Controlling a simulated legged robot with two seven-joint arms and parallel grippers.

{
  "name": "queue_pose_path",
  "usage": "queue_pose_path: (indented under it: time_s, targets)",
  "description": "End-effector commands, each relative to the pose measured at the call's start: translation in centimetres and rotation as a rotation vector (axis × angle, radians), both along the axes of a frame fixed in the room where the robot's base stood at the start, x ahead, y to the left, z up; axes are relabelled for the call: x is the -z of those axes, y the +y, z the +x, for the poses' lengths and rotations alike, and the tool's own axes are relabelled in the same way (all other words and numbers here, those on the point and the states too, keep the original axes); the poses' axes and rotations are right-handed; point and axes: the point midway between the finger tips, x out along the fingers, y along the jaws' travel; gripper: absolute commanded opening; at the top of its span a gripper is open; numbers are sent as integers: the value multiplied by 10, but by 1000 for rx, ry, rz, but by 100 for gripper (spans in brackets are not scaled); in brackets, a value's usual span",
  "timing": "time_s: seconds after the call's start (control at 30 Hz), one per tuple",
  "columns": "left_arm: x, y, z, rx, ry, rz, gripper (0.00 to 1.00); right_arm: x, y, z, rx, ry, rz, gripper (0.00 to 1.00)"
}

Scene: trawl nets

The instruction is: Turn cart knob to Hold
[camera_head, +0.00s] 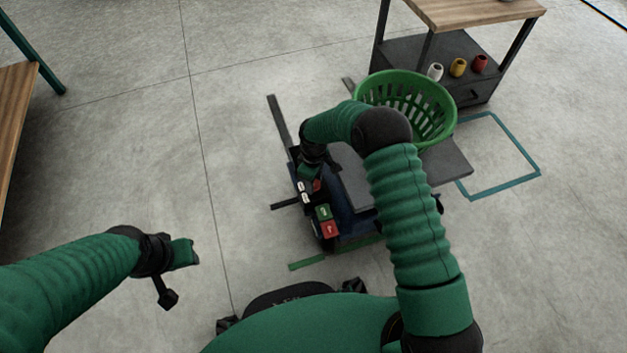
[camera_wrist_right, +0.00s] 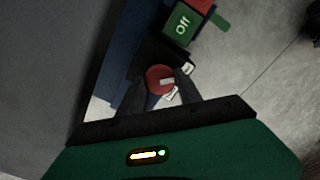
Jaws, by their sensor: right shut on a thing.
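The cart (camera_head: 350,185) stands in front of me, with a grey top and a dark blue side. Its red knob (camera_wrist_right: 158,74) has a pale pointer mark and small white labels beside it, whose words I cannot read. My right gripper (camera_wrist_right: 164,84) is shut on the knob, with its two dark fingers on either side of it. In the head view my right gripper (camera_head: 313,172) is over the panel and partly hides the knob (camera_head: 317,185). My left gripper (camera_head: 184,255) is apart at the left, over bare floor; its fingers do not show clearly.
A green basket (camera_head: 408,92) is at the cart's far end. A wooden-topped shelf (camera_head: 470,12) holds white, yellow and red spools behind it. Open floor lies left.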

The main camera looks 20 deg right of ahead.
Motion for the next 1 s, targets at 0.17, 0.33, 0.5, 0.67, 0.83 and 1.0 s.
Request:
queue_pose_path:
  time_s: [0.17, 0.33, 0.5, 0.67, 0.83, 1.0]
  targets:
    - [-14, 0, 0, 0, 0, 0, 36, -4, 0, 0, 80, 0, -2, 1]
    - [-30, 0, 0, 0, 0, 0, 36, -5, 0, 0, 208, 1, -2, 1]
    - [-45, 0, 0, 0, 0, 0, 36, -5, -1, 0, 366, -1, -3, 1]
    - [-56, 0, 0, 0, 0, 0, 36, -4, -1, 0, 519, 0, -4, 1]
    - [-65, 0, 0, 0, 0, 0, 36, -3, 0, 0, 681, 0, -4, 1]
    - [-72, 0, 0, 0, 0, 0, 36, -3, -1, 0, 843, -2, -3, 1]
